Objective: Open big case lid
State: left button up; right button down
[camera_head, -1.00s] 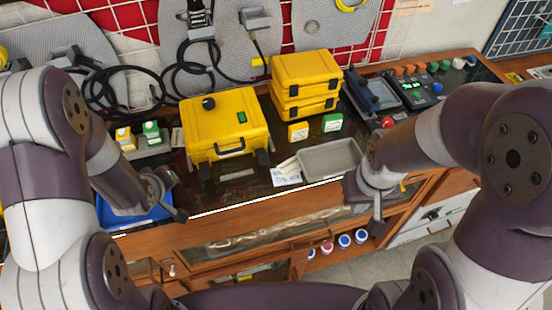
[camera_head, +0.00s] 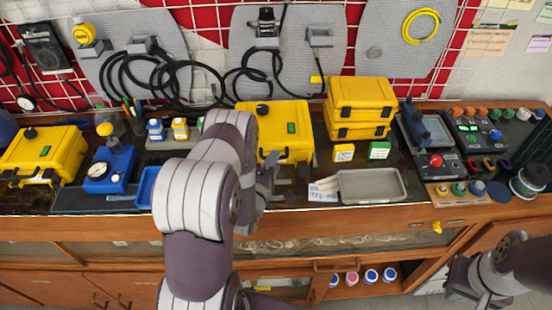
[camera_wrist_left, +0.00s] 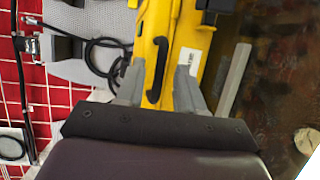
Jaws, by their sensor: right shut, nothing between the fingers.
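The big yellow case (camera_head: 287,118) stands shut on the dark bench top, with a black knob and a green label on its lid. My left gripper (camera_head: 272,182) is at its front side, and my left arm hides the case's left part. In the left wrist view, the open fingers (camera_wrist_left: 159,88) stand apart on either side of the case's black handle (camera_wrist_left: 160,62); I cannot tell whether they touch it. My right gripper (camera_head: 478,292) is shut and empty at the lower right, away from the case.
Two stacked yellow cases (camera_head: 360,108) stand right of the big case, with a grey tray (camera_head: 403,194) in front of them. Another yellow case (camera_head: 50,150) and a blue gauge unit (camera_head: 108,168) stand at left. Black cables (camera_head: 165,80) hang behind.

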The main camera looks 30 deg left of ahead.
pick_arm(q)
jog(key=shift+w+a+f, duration=0.15)
jog(key=shift+w+a, duration=0.05)
jog(key=shift+w, duration=0.5)
grip_shut()
pick_arm(e)
jog(key=shift+r, duration=0.15)
